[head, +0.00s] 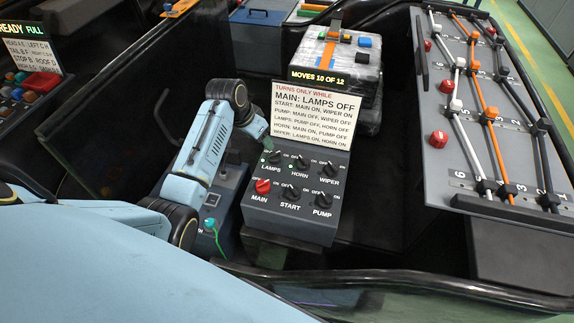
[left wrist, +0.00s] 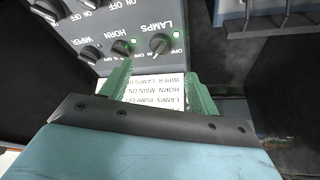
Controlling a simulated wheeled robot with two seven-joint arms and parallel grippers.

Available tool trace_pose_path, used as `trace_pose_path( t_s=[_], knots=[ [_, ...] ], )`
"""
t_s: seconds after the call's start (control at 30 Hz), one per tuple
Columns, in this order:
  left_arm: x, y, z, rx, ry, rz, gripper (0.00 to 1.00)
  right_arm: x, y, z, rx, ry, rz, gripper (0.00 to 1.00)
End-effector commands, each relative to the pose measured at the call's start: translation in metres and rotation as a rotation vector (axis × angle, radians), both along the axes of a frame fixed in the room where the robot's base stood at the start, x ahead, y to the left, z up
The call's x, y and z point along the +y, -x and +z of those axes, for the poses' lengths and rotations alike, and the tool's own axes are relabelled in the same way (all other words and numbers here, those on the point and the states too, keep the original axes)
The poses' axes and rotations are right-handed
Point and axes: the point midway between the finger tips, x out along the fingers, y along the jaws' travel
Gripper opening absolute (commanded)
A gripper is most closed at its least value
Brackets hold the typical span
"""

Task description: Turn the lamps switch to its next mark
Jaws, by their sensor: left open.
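The lamps switch (head: 275,157) is a dark knob at the top left of the grey switch box (head: 290,222). It also shows in the left wrist view (left wrist: 160,43), with a green light lit beside it. Its exact pointing is too small to tell. My left gripper (head: 262,144) is just behind and above the lamps switch. In the left wrist view its green fingers (left wrist: 160,72) are spread apart and empty, with the lamps knob beyond their tips, apparently not touched. My right gripper is out of view.
The horn knob (head: 302,163), with a green light lit, and the wiper knob (head: 331,170) share the top row. The red main knob (head: 263,186), start knob (head: 293,192) and pump knob (head: 325,200) sit below. A rule card (head: 316,117) stands behind, under a "MOVES 10 OF 12" display (head: 320,78).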

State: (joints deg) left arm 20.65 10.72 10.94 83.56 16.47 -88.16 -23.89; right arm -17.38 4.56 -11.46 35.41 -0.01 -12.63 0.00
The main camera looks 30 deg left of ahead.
Motion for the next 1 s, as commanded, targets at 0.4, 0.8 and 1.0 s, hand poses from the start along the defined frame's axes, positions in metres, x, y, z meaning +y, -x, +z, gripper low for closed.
trace_pose_path(
  t_s=[0.4, 0.8, 1.0],
  knots=[
    [0.011, -0.003, -0.016, -0.045, -0.018, -0.125, 0.61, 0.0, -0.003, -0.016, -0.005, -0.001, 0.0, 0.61],
    [0.0, -0.032, -0.089, -0.045, -0.019, -0.125, 0.61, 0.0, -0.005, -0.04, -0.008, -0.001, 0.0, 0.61],
    [-0.003, -0.04, -0.107, -0.046, -0.021, -0.124, 0.61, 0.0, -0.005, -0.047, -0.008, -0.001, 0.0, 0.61]
  ],
)
